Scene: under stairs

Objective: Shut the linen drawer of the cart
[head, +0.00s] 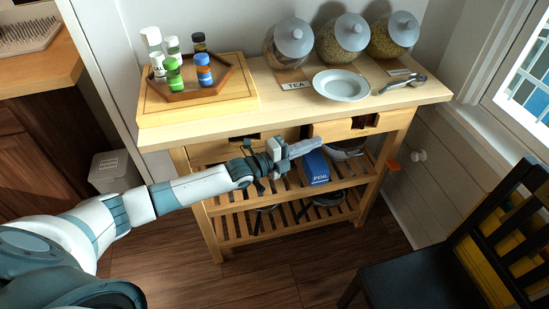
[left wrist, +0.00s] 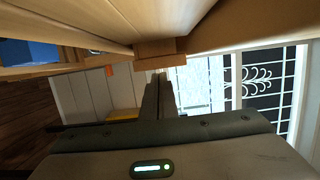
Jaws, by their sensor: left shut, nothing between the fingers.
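The wooden cart (head: 300,97) stands against the wall with two drawers under its top. The right drawer (head: 337,130) has a brighter front that appears to stand forward of the left drawer (head: 212,150). I see no label telling which holds linen, and their insides are hidden. My left gripper (head: 319,144) is shut and empty, just below and in front of the right drawer's front; I cannot tell if it touches. In the left wrist view its closed fingers (left wrist: 159,85) point toward a small wooden block under a long board. My right gripper is not in view.
A blue foil box (head: 316,168) and pans are on the slatted shelves below. Jars, a plate (head: 341,86) and a tray of bottles (head: 187,83) stand on top. A dark chair (head: 440,262) stands at the front right. Floor before the cart is clear.

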